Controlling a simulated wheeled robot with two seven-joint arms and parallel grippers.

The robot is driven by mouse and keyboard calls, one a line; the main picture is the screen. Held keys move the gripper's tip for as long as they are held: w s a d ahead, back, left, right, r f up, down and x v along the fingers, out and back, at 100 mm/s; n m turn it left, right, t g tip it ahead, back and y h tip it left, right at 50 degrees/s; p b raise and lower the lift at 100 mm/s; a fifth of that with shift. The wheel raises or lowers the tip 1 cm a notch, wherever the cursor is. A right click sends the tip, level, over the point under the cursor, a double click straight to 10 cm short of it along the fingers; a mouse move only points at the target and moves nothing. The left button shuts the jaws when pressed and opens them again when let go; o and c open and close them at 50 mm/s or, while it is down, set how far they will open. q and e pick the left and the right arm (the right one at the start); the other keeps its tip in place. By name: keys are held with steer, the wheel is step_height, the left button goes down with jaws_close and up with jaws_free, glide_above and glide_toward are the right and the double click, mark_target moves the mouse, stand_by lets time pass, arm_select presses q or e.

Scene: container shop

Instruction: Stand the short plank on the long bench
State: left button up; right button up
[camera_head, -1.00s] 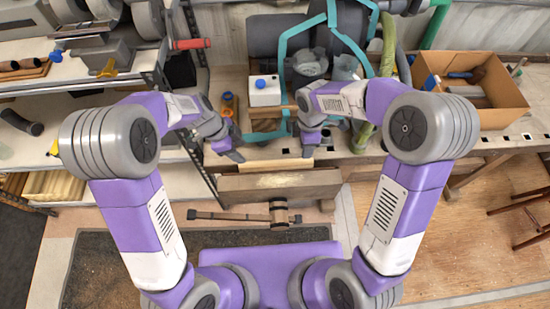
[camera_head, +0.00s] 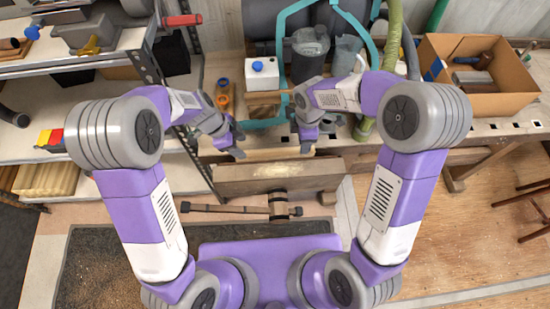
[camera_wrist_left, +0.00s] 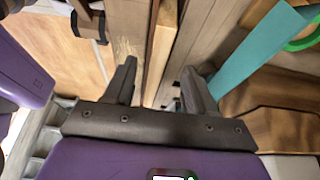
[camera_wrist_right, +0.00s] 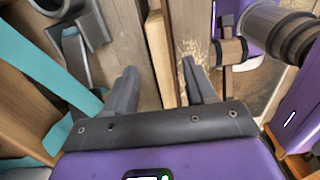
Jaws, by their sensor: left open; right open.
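A pale, narrow board that I take for the short plank (camera_head: 268,155) lies across between my two grippers, at the front of the long bench (camera_head: 400,153). In the left wrist view the plank (camera_wrist_left: 160,55) runs between the fingers of my open left gripper (camera_wrist_left: 160,90). In the right wrist view the plank (camera_wrist_right: 160,55) also lies between the fingers of my open right gripper (camera_wrist_right: 160,85). In the head view my left gripper (camera_head: 238,148) is at the plank's left end and my right gripper (camera_head: 306,145) at its right end. Finger contact cannot be told.
A wooden vise jaw (camera_head: 270,178) with its screw and handle (camera_head: 279,206) stands before the plank. An open cardboard box (camera_head: 495,100) is at the right; shelves (camera_head: 120,148) are at the left.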

mark_target(248, 153)
arm_select(q)
steer(key=x, duration=0.6)
steer(key=shift+f, duration=0.2)
arm_select(e)
step_height(248, 153, down, 6)
steer(key=shift+f, duration=0.15)
arm_select(q)
jaws_close()
arm_select(e)
jaws_close()
